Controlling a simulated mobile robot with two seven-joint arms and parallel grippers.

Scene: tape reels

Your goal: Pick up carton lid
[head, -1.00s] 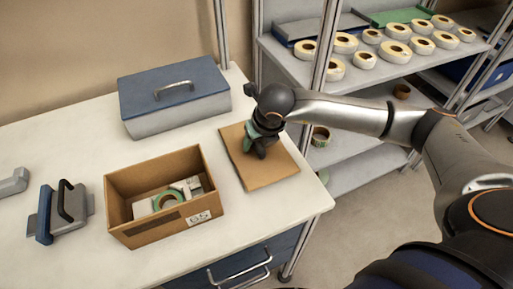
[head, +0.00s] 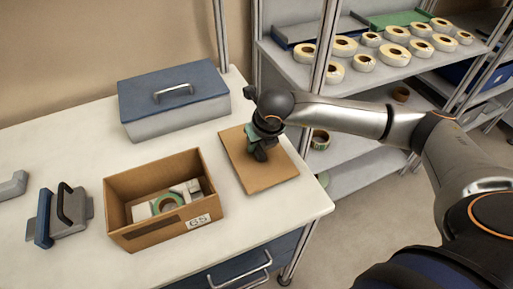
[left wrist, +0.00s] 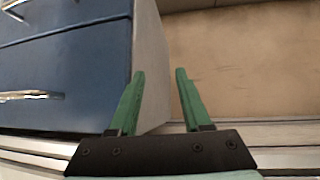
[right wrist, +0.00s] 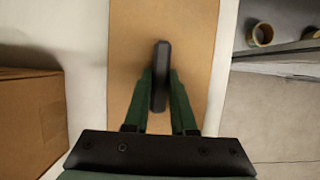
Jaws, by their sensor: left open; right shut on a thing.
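The carton lid (head: 262,178) is a flat brown panel lying on the white table, right of the open carton. It has a dark upright handle (right wrist: 160,75), seen in the right wrist view. My right gripper (head: 260,152) is over the lid, and its green fingers (right wrist: 161,90) are shut on the handle. The lid appears to rest on the table; I cannot tell if it is lifted at all. My left gripper (left wrist: 159,75) is open and empty, in front of blue drawers in the left wrist view.
An open carton (head: 165,232) holding a green-ringed tape reel (head: 167,203) stands left of the lid. A blue-lidded box (head: 172,95) is behind. A grey-blue tool (head: 60,217) lies at left. A shelf rack (head: 345,68) with several tape reels stands at right.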

